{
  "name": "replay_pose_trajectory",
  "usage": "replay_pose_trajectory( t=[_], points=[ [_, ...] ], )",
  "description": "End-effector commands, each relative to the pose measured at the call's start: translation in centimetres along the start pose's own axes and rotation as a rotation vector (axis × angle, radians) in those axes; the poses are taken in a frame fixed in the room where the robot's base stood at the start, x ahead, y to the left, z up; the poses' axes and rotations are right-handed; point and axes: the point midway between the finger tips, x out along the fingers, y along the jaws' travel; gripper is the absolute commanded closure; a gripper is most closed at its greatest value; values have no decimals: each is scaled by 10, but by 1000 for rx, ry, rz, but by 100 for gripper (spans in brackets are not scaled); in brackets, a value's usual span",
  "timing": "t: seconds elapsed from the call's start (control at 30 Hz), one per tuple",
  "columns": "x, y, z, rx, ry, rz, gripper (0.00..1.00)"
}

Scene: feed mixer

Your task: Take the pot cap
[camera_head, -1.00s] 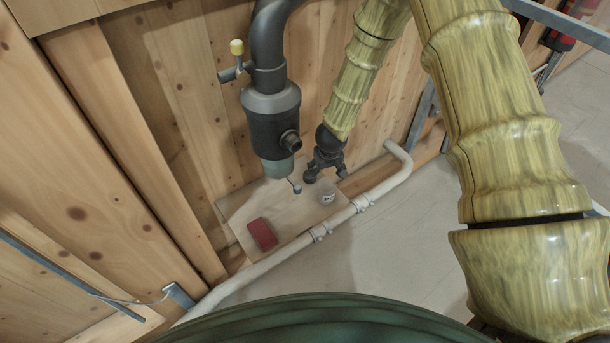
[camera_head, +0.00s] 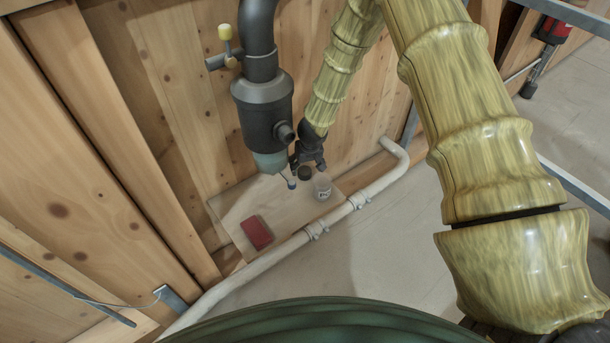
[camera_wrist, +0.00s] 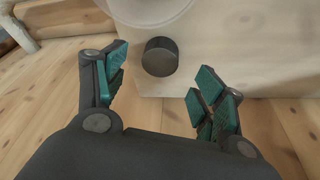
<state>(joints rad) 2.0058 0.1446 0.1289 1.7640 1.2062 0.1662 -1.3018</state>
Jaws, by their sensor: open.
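The pot cap is a small dark grey cylinder (camera_wrist: 160,57) standing on the pale wooden board. In the wrist view it lies between and just beyond my open fingertips, apart from both. In the head view the dark cap (camera_head: 305,173) shows just below my gripper (camera_head: 307,158). My gripper (camera_wrist: 158,76) is open and empty, with teal pads on its fingers.
A red block (camera_head: 256,232) lies on the board (camera_head: 285,215). A dark pipe with a valve body (camera_head: 265,115) hangs down left of my gripper. A white pipe (camera_head: 290,248) runs along the board's front.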

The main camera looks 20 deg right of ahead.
Motion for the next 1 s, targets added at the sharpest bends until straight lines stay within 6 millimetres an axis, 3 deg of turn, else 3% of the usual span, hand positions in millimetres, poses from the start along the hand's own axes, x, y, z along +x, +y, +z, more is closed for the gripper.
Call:
replay_pose_trajectory(
  t=[0.3, 0.73, 1.0],
  points=[
    [40, 0, 1, 1, 0, 0, 30],
    [48, 0, 1, 0, -1, 0, 30],
    [48, 0, 1, 0, -1, 0, 76]
  ],
)
